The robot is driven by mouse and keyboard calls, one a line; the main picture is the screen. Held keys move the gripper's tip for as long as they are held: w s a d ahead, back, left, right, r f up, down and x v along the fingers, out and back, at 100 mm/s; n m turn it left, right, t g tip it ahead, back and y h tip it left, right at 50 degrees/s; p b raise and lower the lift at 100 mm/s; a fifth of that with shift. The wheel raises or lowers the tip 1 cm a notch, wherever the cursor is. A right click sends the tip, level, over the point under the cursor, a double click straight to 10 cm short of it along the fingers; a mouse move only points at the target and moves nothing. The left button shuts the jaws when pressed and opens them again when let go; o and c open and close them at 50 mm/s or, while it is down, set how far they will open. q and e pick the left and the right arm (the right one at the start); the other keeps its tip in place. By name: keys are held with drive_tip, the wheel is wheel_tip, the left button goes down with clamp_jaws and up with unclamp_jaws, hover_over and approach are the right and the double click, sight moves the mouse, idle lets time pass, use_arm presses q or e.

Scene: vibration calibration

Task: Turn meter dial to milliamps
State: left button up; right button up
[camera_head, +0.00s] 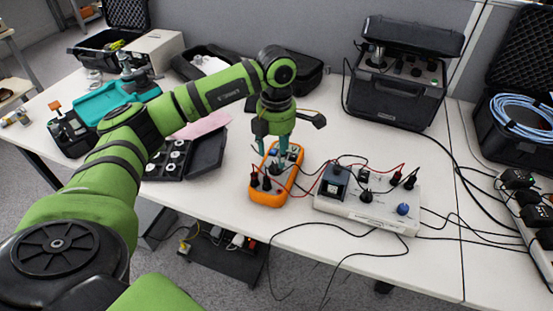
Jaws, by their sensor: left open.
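The orange multimeter (265,196) lies on the white table near its front edge. Red and black plugs sit in its lower end. My left gripper (273,150) is over the upper part of the meter, pointing down, with its teal fingers apart. The fingertips are close to the dial (277,169), on either side of it as far as I can see. I cannot tell whether they touch it, and the dial's setting is too small to read. My right gripper is out of view.
A white panel box (375,211) with knobs and leads stands right of the meter. A black cased instrument (395,95) is behind it. A black tray (190,160) with round parts lies to the left. Loose cables hang over the front edge.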

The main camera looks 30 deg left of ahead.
use_arm(q)
wheel_tip(320, 180, up, 8)
drive_tip(key=shift+f, duration=0.25)
drive_tip(key=p, duration=0.4)
hover_over(275, 165)
wheel_tip(275, 165, down, 4)
drive_tip(key=shift+f, duration=0.2)
wheel_tip(275, 165, down, 8)
drive_tip(key=shift+r+p, duration=0.1)
drive_tip(key=shift+p, duration=0.3)
drive_tip(key=c, duration=1.1)
